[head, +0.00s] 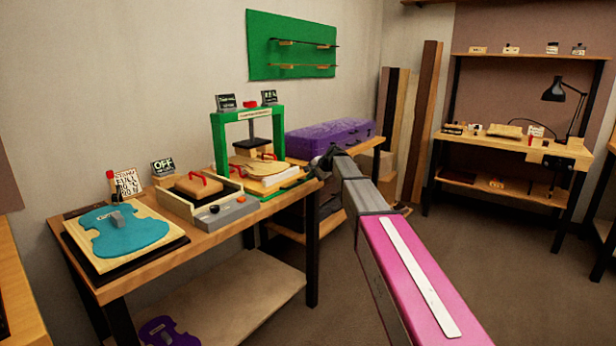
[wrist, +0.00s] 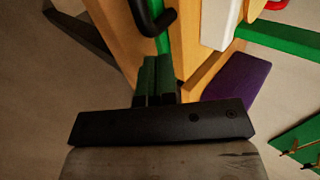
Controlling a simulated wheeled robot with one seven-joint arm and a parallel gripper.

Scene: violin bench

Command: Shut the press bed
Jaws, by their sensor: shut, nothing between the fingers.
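The green press (head: 278,128) stands on the wooden bench. Its pale bed (head: 266,183) sticks out from under the frame toward the front right, with a wooden violin plate and a red handle on it. My gripper (wrist: 157,62) is shut and empty, with its dark fingers together. It is past the bed's right side, by the bench edge; in the head view my own arm mostly hides it. In the wrist view a white part (wrist: 220,22), probably the bed, is to the upper right. A black hooked bar (wrist: 152,18), perhaps a handle, lies just beyond the fingertips.
A grey-and-wood unit (head: 232,212) with an orange knob and an "OFF" sign stands left of the press. A blue violin form (head: 125,229) lies further left. A purple case (head: 330,136) is behind my arm. The floor to the right is open.

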